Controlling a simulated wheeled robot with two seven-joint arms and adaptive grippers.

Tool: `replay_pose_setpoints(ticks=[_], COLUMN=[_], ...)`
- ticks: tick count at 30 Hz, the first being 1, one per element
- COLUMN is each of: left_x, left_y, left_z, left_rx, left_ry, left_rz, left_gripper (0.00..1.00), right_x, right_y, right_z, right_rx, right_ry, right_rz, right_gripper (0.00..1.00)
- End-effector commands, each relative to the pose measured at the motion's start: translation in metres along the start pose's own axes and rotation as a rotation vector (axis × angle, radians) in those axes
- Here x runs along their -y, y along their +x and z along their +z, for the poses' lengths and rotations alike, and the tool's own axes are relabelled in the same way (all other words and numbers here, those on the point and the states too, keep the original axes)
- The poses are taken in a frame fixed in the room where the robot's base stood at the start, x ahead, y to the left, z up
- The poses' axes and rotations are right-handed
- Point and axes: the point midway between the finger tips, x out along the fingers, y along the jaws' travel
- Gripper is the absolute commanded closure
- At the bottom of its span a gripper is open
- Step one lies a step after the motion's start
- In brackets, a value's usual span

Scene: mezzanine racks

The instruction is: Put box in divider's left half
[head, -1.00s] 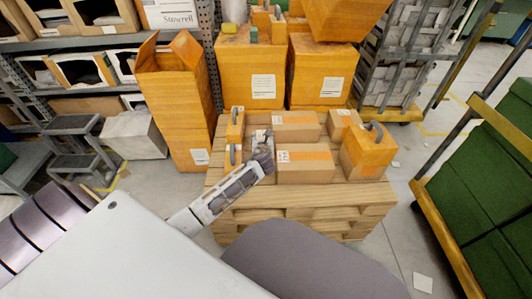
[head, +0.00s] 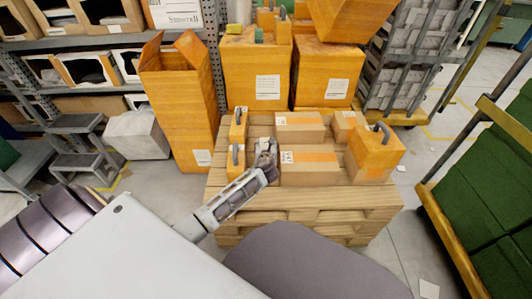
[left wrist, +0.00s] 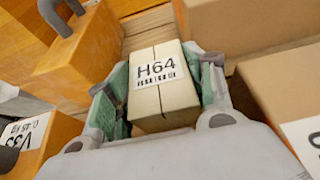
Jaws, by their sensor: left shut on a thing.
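A small pale box (left wrist: 165,100) labelled H64 sits between the green-padded fingers of my left gripper (left wrist: 162,88) in the left wrist view. The gripper is shut on it. In the head view my left gripper (head: 267,160) is over the wooden pallet (head: 300,196), between the orange handled boxes on the left and a long cardboard box (head: 309,170) on the right. The held box is mostly hidden there. Whether it touches the pallet I cannot tell. I cannot make out a divider in either view. My right gripper is not in view.
Orange handled boxes (head: 236,162) stand left of the gripper, and another handled box (head: 375,152) stands at the right. A cardboard box (head: 299,127) is behind. Tall orange cartons (head: 254,78) stand beyond the pallet. A green-loaded cart (head: 480,190) is at the right.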

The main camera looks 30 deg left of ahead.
Motion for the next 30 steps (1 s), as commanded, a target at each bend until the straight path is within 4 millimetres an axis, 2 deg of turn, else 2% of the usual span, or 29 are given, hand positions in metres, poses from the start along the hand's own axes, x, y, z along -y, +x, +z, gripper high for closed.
replay_pose_setpoints(ticks=[10, 27, 28, 30], left_x=[0.000, 0.000, 0.000, 0.000], left_y=[0.011, 0.013, 0.013, 0.013], left_z=[-0.027, -0.032, -0.032, -0.032], left_rx=[-0.002, -0.001, -0.001, -0.001], left_ry=[-0.001, 0.001, 0.000, 0.000], left_rz=[0.000, 0.000, 0.000, 0.000], left_gripper=[0.72, 0.72, 0.46, 0.38], right_x=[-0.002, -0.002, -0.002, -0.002], right_y=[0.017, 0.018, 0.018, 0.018], right_z=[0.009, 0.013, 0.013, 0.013], right_rx=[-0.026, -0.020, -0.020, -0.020], right_ry=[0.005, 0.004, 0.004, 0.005], right_rz=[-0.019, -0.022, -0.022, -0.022], right_gripper=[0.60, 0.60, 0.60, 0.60])
